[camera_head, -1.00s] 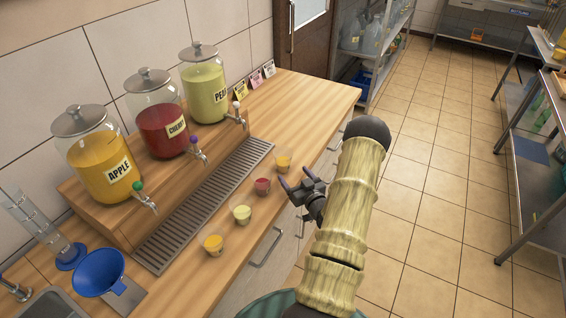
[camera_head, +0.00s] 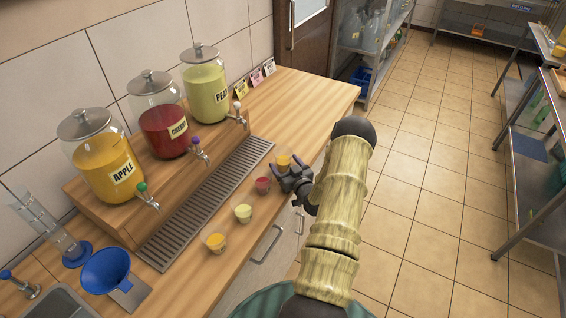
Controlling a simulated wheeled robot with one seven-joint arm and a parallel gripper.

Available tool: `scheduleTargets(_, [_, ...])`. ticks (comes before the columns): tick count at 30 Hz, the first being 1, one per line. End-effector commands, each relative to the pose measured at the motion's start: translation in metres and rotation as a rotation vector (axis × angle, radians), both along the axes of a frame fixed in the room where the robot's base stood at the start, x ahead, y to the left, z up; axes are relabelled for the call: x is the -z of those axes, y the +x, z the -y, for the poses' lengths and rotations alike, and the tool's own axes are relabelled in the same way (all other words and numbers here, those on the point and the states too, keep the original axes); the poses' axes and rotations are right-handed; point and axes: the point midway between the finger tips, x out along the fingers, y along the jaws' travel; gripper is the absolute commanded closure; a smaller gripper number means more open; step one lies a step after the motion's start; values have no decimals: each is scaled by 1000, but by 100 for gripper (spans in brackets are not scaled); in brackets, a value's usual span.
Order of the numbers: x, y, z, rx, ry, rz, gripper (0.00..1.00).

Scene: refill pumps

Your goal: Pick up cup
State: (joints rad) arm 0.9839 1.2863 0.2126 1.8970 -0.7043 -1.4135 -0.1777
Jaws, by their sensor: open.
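Several small clear cups stand in a row along the counter's front edge. The farthest cup (camera_head: 283,161) holds orange-yellow liquid, and my gripper (camera_head: 284,170) is open right at it. I cannot tell whether the fingers touch it. A cup with red liquid (camera_head: 263,185) stands just left of my gripper. Nearer are a cup with pale green liquid (camera_head: 243,212) and a cup with orange liquid (camera_head: 215,242). All the cups look upright. My gripper partly hides the lower part of the farthest cup.
Jars of apple (camera_head: 104,165), cherry (camera_head: 163,125) and pear (camera_head: 207,92) with taps stand on a wooden riser behind a metal drip grate (camera_head: 205,205). A blue funnel (camera_head: 106,270) is at lower left.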

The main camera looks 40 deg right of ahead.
Motion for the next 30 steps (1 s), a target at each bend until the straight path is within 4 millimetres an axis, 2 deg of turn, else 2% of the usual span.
scheduleTargets(13, [0, 0, 0, -1, 0, 0, 24])
scheduleTargets(14, [0, 0, 0, -1, 0, 0, 27])
scheduleTargets(21, [0, 0, 0, -1, 0, 0, 72])
scheduleTargets(30, [-2, 0, 0, -1, -1, 1, 73])
